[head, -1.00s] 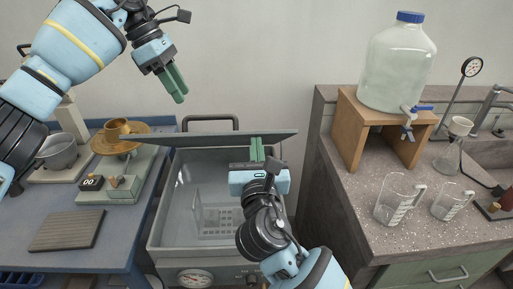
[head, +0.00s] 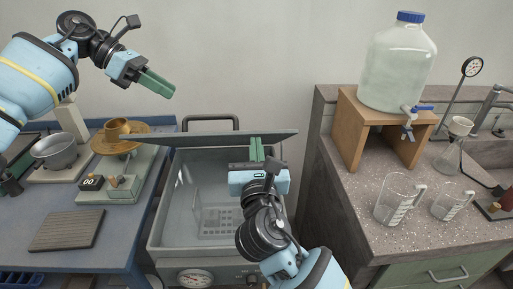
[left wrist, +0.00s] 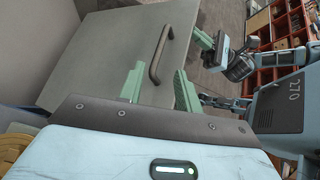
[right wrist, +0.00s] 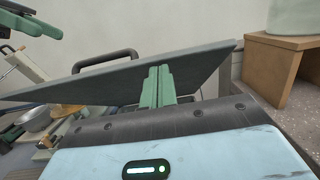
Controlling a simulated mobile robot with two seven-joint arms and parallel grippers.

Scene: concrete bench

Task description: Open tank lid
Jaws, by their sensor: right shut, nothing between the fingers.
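The tank (head: 155,225) stands in the middle of the head view, its top open and a perforated rack (head: 218,222) visible inside. Its grey lid (head: 225,138) is raised and tilted, seen nearly edge-on. The lid handle (head: 210,120) shows behind it, and also in the left wrist view (left wrist: 160,55). My right gripper (head: 256,147) is shut and empty, its fingers up at the lid's underside near the right end; I cannot tell whether they touch. My left gripper (head: 171,92) is in the air above and left of the lid, its fingers apart and empty in the left wrist view (left wrist: 160,80).
On the left, a blue bench holds a balance with a gold pan (head: 135,140) and a metal bowl (head: 55,151). On the right, a stone-topped counter holds a large bottle (head: 397,68) on a wooden stand (head: 351,140) and beakers (head: 393,205). The wall behind is bare.

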